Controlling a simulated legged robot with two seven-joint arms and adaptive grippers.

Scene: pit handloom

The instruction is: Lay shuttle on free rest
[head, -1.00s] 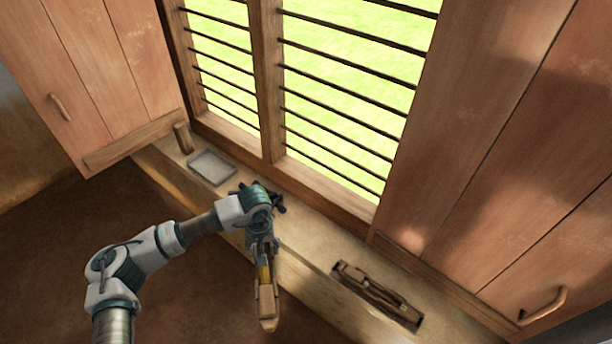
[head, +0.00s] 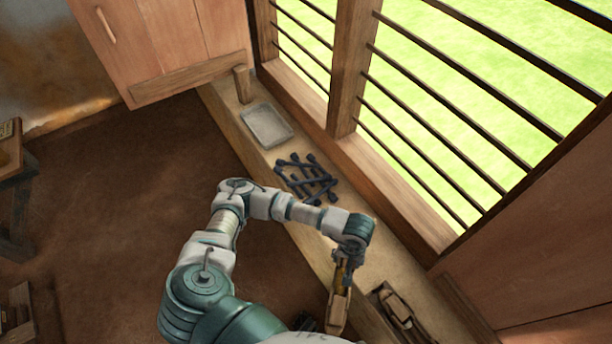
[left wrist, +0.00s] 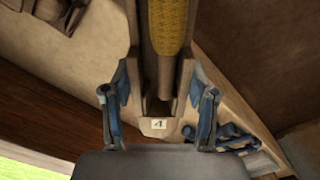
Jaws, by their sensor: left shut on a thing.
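My left gripper (head: 346,270) is shut on a wooden shuttle (head: 338,312) with a yellow bobbin and holds it beside the front edge of the window sill. In the left wrist view the gripper's blue fingers (left wrist: 160,108) sit on both sides of the shuttle (left wrist: 143,70); the yellow bobbin (left wrist: 168,25) and a small label show. A dark rest (head: 412,332) lies on the sill to the right, with another wooden shuttle (head: 396,306) on it, partly cut by the frame's edge. I cannot tell which part of the rest is free. My right gripper is not in view.
The long sill (head: 232,118) carries a grey tray (head: 267,126) and a dark blue jumble of bars (head: 306,178). A barred window (head: 430,110) stands behind it, with wooden shutters on either side. A wooden stand (head: 12,165) is at the far left. Brown floor is open in front.

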